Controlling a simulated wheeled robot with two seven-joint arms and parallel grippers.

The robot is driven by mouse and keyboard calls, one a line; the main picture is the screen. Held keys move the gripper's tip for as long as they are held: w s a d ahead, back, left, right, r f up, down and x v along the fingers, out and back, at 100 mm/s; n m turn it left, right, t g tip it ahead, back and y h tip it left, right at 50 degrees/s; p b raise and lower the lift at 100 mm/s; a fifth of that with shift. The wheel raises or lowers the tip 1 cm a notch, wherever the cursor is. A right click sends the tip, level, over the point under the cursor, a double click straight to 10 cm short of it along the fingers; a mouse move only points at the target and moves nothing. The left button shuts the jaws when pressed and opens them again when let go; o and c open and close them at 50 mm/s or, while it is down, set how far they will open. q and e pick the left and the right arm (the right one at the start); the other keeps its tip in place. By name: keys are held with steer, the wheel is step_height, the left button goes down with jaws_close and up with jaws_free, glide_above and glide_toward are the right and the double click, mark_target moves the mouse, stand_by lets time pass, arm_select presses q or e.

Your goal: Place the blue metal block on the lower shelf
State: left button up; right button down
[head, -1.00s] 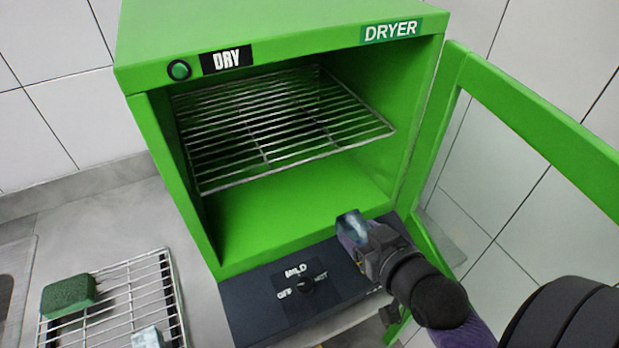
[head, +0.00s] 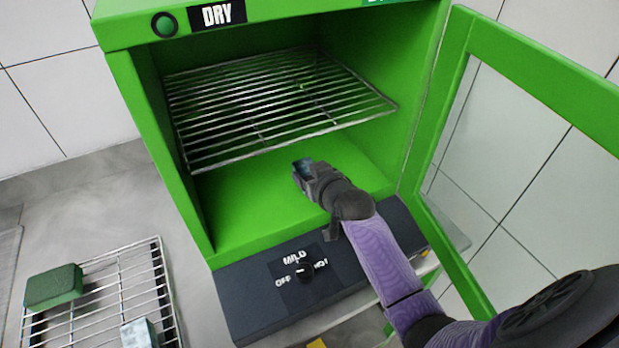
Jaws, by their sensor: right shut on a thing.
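My right gripper (head: 304,180) reaches through the open front of the green dryer (head: 160,165) and is shut on a small blue metal block (head: 303,166). Only a bit of the block shows; the fingers hide most of it. In the picture, the gripper is over the dryer's green floor (head: 240,215), below the wire shelf (head: 270,105). I cannot tell whether the block touches the floor. My left gripper is not in view.
The dryer's glass door (head: 490,170) stands open on the right. A dark control panel with a knob (head: 305,272) lies below the opening. On the counter at left, a wire rack (head: 100,300) holds a green block (head: 54,287) and a pale bluish block (head: 139,334).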

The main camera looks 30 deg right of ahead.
steer(key=shift+w, duration=0.2)
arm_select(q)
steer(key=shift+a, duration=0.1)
arm_select(e)
steer(key=shift+f, duration=0.2)
jaws_free()
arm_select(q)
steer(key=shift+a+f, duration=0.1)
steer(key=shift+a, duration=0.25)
arm_select(e)
steer(key=shift+s, duration=0.1)
steer(key=shift+r, duration=0.15)
